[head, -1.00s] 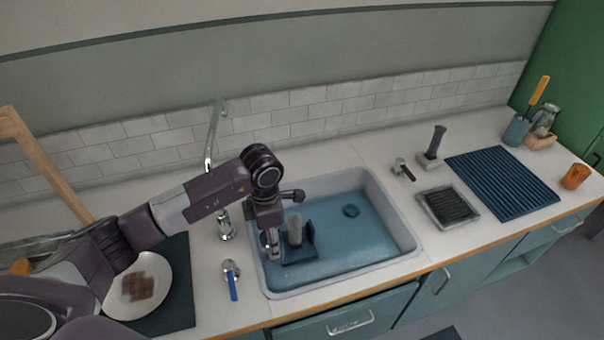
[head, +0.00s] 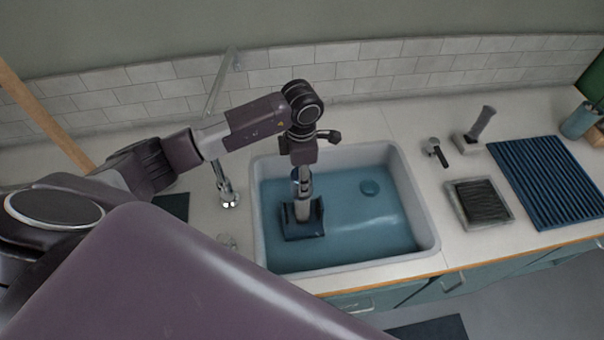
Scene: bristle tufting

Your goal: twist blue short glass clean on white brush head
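The white brush head (head: 304,209) stands upright on a dark blue base (head: 318,222) in the left part of the sink. My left gripper (head: 302,184) points down directly above the brush head, very close to it. A small bluish patch (head: 296,174) shows at its fingers. I cannot tell whether this is the blue short glass or water seen behind, nor how far the fingers are apart. The glass is not clearly seen elsewhere. My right gripper is not in view.
To the right are a dark upright brush (head: 480,124), a grey tray (head: 452,206) and a blue ribbed mat (head: 550,180). My purple body part covers the lower left.

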